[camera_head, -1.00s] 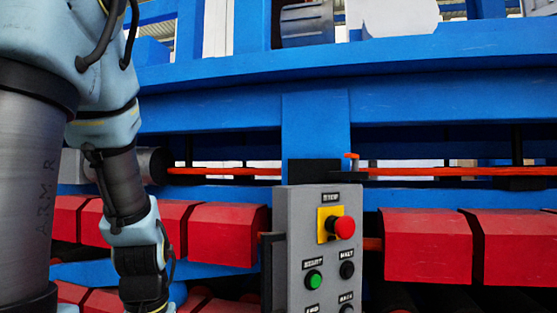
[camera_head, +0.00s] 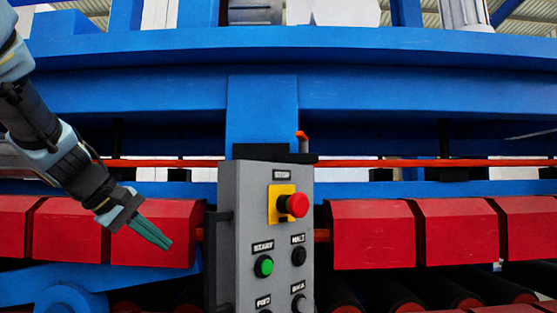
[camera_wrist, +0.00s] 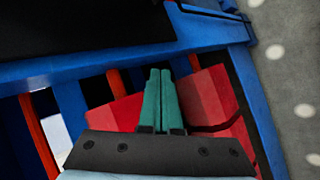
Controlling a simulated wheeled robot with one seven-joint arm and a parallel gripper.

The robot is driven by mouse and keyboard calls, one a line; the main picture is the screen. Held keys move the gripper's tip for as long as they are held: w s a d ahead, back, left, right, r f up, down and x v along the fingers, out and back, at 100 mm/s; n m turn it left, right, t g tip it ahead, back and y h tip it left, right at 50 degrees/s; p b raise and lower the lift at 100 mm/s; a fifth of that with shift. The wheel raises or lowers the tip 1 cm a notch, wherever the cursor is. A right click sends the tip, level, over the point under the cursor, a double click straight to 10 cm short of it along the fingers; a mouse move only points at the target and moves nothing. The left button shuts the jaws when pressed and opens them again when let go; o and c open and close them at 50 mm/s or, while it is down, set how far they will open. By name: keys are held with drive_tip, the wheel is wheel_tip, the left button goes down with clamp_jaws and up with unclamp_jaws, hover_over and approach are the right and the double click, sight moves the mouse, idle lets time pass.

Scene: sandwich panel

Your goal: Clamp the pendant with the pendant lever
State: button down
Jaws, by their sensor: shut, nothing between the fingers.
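The pendant (camera_head: 240,190) is a grey control box with a yellow plate, a red stop button (camera_head: 298,205), a green button (camera_head: 264,266) and black buttons. It stands upright in the middle of the head view, before a blue post. An orange-tipped lever (camera_head: 302,137) rises at its top right, by a black bracket (camera_head: 265,153); I take this as the pendant lever. My gripper (camera_head: 158,241) is to the left of the pendant, apart from it, in front of a red block. Its green fingers are together and empty; they also show in the wrist view (camera_wrist: 160,98).
Red blocks (camera_head: 372,235) line the machine on both sides of the pendant. Blue beams (camera_head: 420,85) cross above, with an orange rail (camera_head: 400,163) behind. Black rollers (camera_head: 440,292) lie below. A grey floor (camera_wrist: 290,70) shows at right in the wrist view.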

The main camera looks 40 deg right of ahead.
drive_tip(key=s+d+r+m+g+h+b, duration=0.1)
drive_tip(key=s+d+r+g+h, duration=0.2)
drive_tip(key=r, duration=0.4)
drive_tip(key=s+d+r+m+h+b, duration=0.2)
drive_tip(key=d+r, duration=0.2)
drive_tip(key=r, duration=0.4)
drive_tip(key=s+d+r+m+g+h+b, duration=0.1)
drive_tip(key=s+d+r+g+h, duration=0.2)
drive_tip(key=r, duration=0.4)
drive_tip(key=t+p, duration=0.1)
drive_tip(key=p, duration=0.3)
approach(302, 144)
drive_tip(key=shift+s+d+r+p, duration=0.55)
drive_tip(key=shift+s+d+r, duration=0.2)
drive_tip(key=shift+s+d, duration=0.25)
drive_tip(key=shift+s+d+f+t, duration=0.15)
drive_tip(key=shift+s+d+t, duration=0.15)
drive_tip(key=shift+s+d, duration=0.1)
drive_tip(key=shift+f, duration=0.1)
